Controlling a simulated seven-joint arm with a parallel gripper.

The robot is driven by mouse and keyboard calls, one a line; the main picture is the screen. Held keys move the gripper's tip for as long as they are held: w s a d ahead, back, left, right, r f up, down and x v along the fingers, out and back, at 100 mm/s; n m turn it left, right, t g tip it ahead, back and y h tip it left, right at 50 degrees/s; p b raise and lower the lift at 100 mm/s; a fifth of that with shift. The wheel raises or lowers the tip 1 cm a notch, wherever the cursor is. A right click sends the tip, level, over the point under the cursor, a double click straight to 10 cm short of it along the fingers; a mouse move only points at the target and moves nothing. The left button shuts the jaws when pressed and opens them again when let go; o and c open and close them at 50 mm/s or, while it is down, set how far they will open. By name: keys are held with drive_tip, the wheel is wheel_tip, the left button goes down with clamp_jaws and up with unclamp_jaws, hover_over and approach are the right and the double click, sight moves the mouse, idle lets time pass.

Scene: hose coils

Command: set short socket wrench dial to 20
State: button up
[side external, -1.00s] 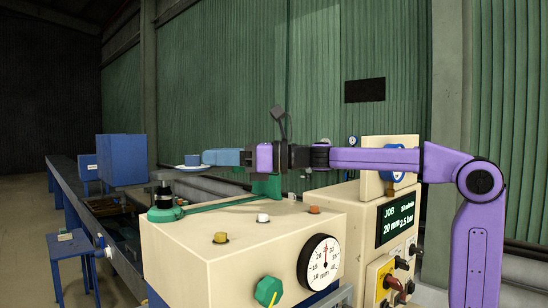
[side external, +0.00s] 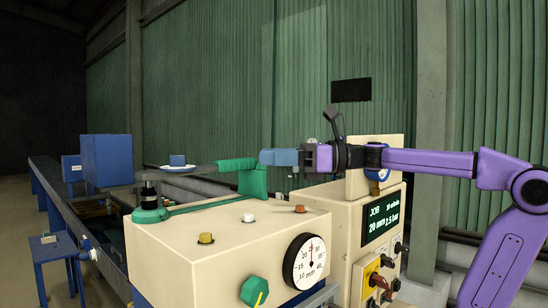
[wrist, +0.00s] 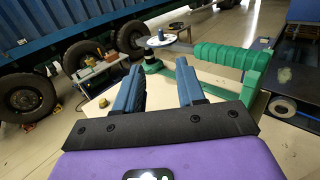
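A cream machine (side external: 170,262) has a round white mm dial (side external: 306,261) on its front; its red needle points about straight up, near the 20–25 marks, too small to read exactly. Left of the dial is a green knob (side external: 255,291) with a yellow line. A green ribbed handle (side external: 238,166) stands above the machine's back edge; it also shows in the wrist view (wrist: 230,57). My gripper (side external: 262,157) is just right of this handle in the side view. In the wrist view my gripper (wrist: 160,70) has its blue fingers apart with nothing between them.
A display (side external: 382,219) on the cream cabinet reads JOB, 20 mm and 2.5 bar. Knobs (side external: 380,280) sit below it. Yellow, white and orange buttons top the machine. A blue stool (side external: 56,260) is at left.

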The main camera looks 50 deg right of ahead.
drive_tip(key=shift+o, duration=0.6)
drive_tip(key=m+t+h, duration=0.4)
drive_tip(key=m+h, duration=0.1)
drive_tip(key=h, duration=0.1)
approach(182, 157)
drive_tip(key=x, duration=0.9)
drive_tip(key=shift+w+a, duration=0.15)
drive_tip(key=shift+w, duration=0.1)
drive_tip(key=shift+c, duration=0.4)
